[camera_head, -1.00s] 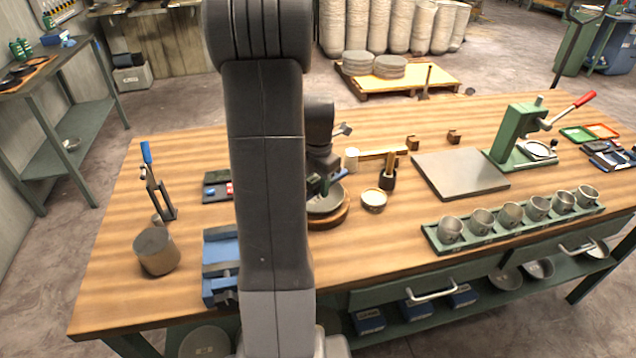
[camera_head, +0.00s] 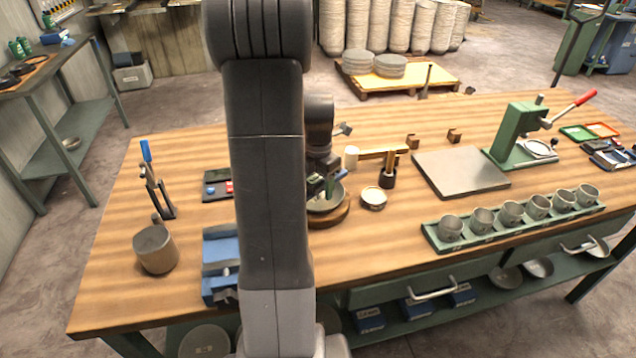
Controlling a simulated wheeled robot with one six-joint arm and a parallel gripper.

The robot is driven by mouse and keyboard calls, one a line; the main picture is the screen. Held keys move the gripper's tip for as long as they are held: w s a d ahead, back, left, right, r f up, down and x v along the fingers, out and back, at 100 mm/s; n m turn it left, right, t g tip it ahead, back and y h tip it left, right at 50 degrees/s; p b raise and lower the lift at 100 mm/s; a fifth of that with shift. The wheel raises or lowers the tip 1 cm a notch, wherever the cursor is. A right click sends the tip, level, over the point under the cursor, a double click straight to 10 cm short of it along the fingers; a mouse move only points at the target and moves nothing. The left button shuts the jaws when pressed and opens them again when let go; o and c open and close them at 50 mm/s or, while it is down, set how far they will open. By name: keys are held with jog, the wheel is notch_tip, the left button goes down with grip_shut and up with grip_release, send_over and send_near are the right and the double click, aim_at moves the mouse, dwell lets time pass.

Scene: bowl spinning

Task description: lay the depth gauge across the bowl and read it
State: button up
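The grey metal bowl (camera_head: 325,205) sits on a round wooden block (camera_head: 335,219) near the middle of the bench, partly hidden by my arm. My gripper (camera_head: 326,187) is low over the bowl, its dark fingers mostly hidden behind my arm link. A small green and blue piece (camera_head: 334,182) shows at the fingers, tilted above the bowl's rim. It may be the depth gauge, but it is too small to tell. I cannot see whether the fingers are closed on it, or whether it touches the rim.
A small round dish (camera_head: 373,198) and a dark tool holder (camera_head: 388,179) stand right of the bowl. A wooden mallet (camera_head: 378,153) lies behind. A green rack of cups (camera_head: 515,228), a grey plate (camera_head: 460,174) and a green press (camera_head: 520,135) stand farther right. A blue vise (camera_head: 220,268) is left.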

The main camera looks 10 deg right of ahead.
jog(key=shift+r, duration=0.1)
notch_tip(320, 180, up, 14)
jog(key=shift+b, duration=0.3)
jog(key=shift+f, duration=0.25)
notch_tip(320, 180, down, 14)
jog(key=shift+r+p, duration=0.15)
jog(key=shift+p, duration=0.15)
jog(key=shift+r, duration=0.15)
dwell(0.5)
